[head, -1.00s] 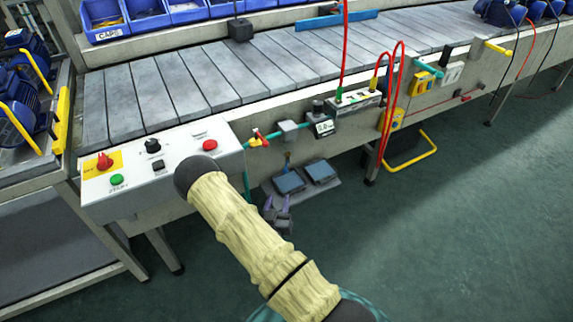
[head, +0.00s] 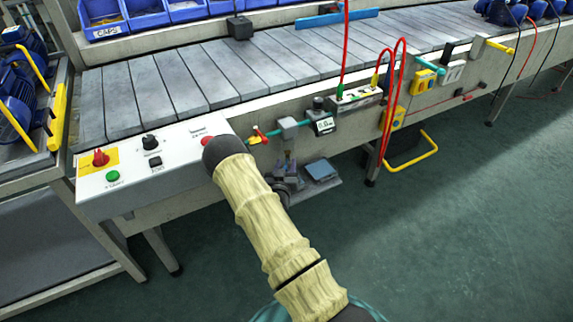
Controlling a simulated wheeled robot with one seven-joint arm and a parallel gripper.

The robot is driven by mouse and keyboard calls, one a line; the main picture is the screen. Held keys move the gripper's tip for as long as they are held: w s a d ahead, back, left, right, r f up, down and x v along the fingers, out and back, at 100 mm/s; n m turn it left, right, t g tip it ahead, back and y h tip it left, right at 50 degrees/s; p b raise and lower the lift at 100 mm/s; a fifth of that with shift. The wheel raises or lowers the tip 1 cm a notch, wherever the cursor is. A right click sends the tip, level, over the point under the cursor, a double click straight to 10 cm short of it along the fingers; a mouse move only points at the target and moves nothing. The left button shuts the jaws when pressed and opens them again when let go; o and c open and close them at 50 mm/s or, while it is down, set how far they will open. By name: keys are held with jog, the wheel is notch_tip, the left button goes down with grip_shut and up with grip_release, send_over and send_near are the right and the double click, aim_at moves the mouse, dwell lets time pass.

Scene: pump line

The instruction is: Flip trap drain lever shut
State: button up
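A red-handled lever (head: 261,134) with yellow beside it sits on the teal air pipe at the front of the conveyor. A grey block-shaped unit (head: 288,124) is on the same pipe to its right. A small upright part (head: 288,157) shows below that unit; I cannot tell if it is the trap drain lever or how it is set. My gripper (head: 286,170) is just below the grey unit, close to the small upright part in the picture. My forearm partly hides it. It is small and dark, and its finger opening and any contact are unclear.
A white control panel (head: 140,171) with knobs and buttons is left of my arm. A gauge (head: 324,125) and a white socket block (head: 356,97) with looping red cables lie right.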

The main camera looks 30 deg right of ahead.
jog(key=shift+w+d, duration=0.45)
jog(key=shift+w, duration=0.15)
grip_shut()
